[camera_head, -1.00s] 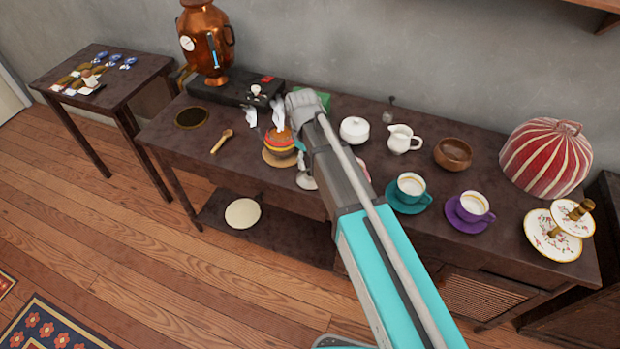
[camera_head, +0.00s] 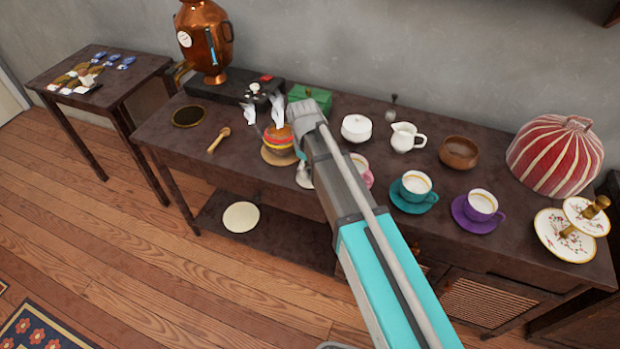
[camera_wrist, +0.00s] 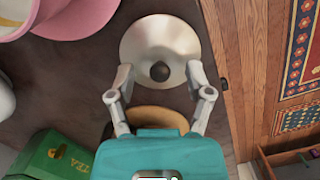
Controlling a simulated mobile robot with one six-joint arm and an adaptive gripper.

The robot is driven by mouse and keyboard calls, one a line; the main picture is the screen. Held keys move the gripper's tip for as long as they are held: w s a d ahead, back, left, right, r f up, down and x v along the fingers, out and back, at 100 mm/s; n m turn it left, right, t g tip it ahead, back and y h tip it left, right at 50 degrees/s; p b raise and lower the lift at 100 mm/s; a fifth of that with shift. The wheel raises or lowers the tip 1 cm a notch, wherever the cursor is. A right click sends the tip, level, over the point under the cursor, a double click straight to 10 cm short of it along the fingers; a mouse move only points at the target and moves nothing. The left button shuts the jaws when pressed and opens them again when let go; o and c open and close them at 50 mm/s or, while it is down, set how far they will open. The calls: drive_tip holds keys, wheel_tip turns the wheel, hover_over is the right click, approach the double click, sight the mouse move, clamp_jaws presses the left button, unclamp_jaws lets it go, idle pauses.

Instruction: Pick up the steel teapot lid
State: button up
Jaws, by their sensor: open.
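The steel lid (camera_wrist: 158,38) is a shiny round disc with a dark knob (camera_wrist: 160,71) in the wrist view. It lies on the dark table, near its edge. In the head view only a pale part of the lid (camera_head: 304,176) shows beside my arm. My gripper (camera_wrist: 160,77) is open over the lid, with one finger on each side of the knob. The fingers look apart from the knob; their height above it is hard to tell. In the head view my arm hides the fingers and much of the lid.
A round mat (camera_head: 268,158) with a striped round thing (camera_head: 279,138) is left of the lid. A pink cup (camera_wrist: 75,15) is close on the other side. A green tea box (camera_wrist: 55,155) stands behind. Teal (camera_head: 412,190) and purple (camera_head: 480,206) cups are farther right.

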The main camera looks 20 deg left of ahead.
idle(0.4)
clamp_jaws()
